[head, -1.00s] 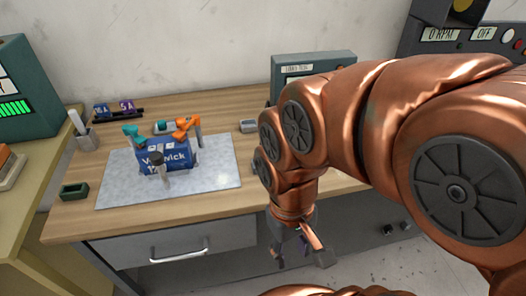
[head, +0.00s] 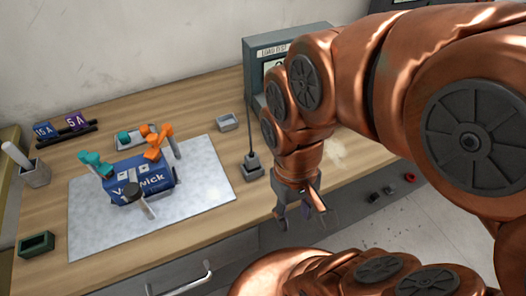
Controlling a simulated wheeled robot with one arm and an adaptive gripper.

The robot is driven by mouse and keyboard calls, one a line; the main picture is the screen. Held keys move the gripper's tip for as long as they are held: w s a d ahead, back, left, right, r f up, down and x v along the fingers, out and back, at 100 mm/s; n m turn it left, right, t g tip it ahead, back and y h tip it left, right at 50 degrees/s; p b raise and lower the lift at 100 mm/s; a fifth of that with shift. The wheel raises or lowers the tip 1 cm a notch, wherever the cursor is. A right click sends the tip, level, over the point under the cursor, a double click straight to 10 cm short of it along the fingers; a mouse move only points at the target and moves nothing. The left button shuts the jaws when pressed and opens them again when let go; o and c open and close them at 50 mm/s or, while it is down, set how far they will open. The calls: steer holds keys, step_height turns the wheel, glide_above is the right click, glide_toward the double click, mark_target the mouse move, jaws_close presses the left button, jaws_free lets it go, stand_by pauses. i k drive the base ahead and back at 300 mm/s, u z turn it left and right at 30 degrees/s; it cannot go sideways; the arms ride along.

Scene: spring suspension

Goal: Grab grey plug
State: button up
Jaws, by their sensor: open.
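A dark grey block with a thin upright stem or cable (head: 251,167) sits on the wooden bench, just right of the pale mat. It may be the grey plug, but I cannot tell for sure. My gripper (head: 300,213) points down near the bench's front edge, to the right of and nearer than that block. Its fingers are apart with nothing seen between them, and it is not touching the block.
A blue box (head: 140,181) with teal and orange parts stands on the pale mat (head: 210,190). A small grey tray (head: 229,123) and a load tester (head: 262,62) are behind. A green tray (head: 37,244), grey cup (head: 35,174) and fuse rack (head: 67,132) are at left.

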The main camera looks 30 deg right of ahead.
mark_target(252, 160)
steer(key=z, duration=1.55)
steer(key=k, duration=0.9)
steer(key=u, duration=1.7)
